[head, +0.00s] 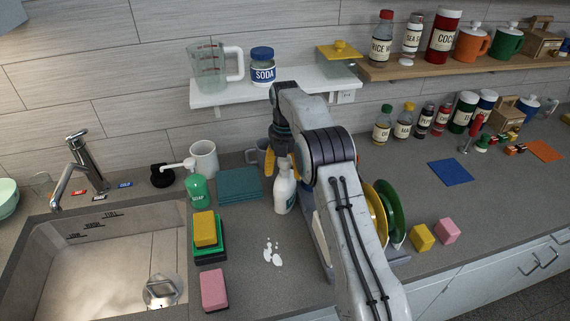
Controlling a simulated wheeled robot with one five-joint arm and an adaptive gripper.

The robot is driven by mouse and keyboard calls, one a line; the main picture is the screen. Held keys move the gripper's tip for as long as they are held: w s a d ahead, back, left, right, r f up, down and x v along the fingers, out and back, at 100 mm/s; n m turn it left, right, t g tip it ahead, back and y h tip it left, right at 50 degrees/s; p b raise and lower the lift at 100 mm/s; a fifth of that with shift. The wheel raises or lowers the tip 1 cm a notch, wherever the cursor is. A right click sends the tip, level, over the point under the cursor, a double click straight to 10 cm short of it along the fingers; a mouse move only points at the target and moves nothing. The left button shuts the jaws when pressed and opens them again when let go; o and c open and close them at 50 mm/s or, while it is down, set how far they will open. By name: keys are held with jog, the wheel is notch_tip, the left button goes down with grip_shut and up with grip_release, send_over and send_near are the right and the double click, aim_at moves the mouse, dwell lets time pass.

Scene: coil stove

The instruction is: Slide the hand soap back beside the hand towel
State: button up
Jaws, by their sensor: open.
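A white bottle (284,192) with a label, which looks like the hand soap, stands upright on the grey counter, right of the folded teal hand towel (239,184), with a gap between them. My gripper (282,160) is open, yellow fingertips down, at the top of the white bottle. The arm hides part of it, and I cannot tell if the fingers touch the bottle. A green pump bottle marked SOAP (197,190) stands just left of the towel.
White spilled drops (272,252) lie in front of the bottle. A sponge stack (206,232) and pink sponge (214,290) lie by the sink (40,262). Plates (391,215) stand right of my arm.

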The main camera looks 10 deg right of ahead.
grip_shut()
dwell(0.8)
